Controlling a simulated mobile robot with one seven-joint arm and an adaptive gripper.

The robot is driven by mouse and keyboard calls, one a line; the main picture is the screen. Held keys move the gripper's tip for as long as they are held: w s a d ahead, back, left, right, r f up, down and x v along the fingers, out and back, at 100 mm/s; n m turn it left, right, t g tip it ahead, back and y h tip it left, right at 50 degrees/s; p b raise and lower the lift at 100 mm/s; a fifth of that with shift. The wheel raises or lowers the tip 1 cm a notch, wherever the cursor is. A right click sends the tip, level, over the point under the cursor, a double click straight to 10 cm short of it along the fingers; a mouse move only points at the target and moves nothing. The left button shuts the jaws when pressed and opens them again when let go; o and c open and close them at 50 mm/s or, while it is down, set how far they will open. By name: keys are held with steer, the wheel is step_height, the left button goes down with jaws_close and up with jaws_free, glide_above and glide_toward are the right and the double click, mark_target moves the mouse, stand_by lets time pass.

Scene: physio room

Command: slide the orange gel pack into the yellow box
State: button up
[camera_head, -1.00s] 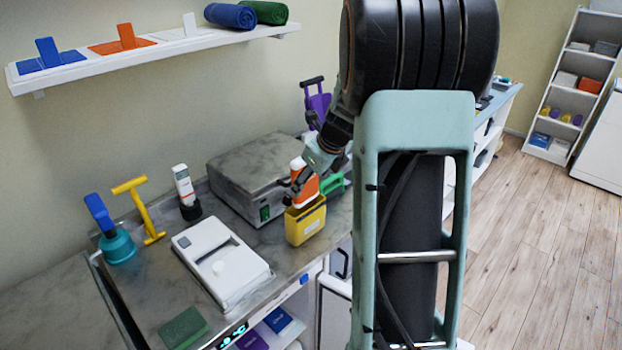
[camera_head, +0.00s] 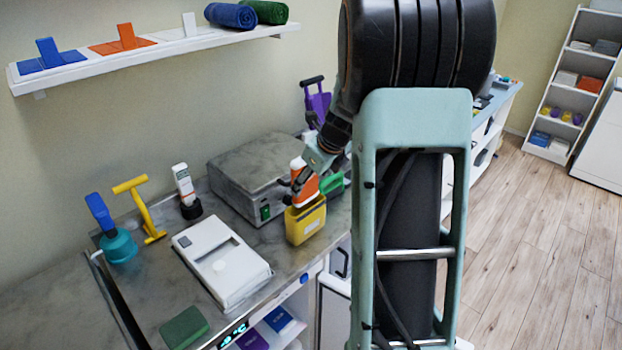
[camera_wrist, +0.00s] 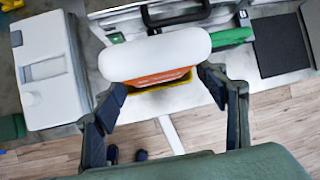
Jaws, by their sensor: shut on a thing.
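The orange gel pack (camera_head: 305,190) has a white top end and stands roughly upright over the yellow box (camera_head: 305,223). Its lower end is hidden behind the box's front wall, so it looks to be at or in the box's mouth; how deep I cannot tell. My gripper (camera_head: 300,183) is shut on the pack from above. In the wrist view the pack's white end (camera_wrist: 155,55) lies between the two fingers (camera_wrist: 160,85), with its orange face below. A strip of the yellow box (camera_wrist: 160,88) shows beneath it. The box stands upright near the counter's front edge.
A grey metal appliance (camera_head: 250,175) stands behind the box, with a green item (camera_head: 331,184) to the box's right. A white device (camera_head: 220,262) lies to its left. A green block (camera_head: 184,327) and a teal-based tool (camera_head: 118,245) are farther left.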

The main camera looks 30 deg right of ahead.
mark_target(309, 197)
steer(key=shift+f+b, duration=2)
steer(key=shift+f, duration=0.7)
stand_by(0.4)
steer(key=o, duration=1.5)
steer(key=shift+r, duration=0.1)
step_height(309, 197, up, 9)
steer(key=p, duration=0.9)
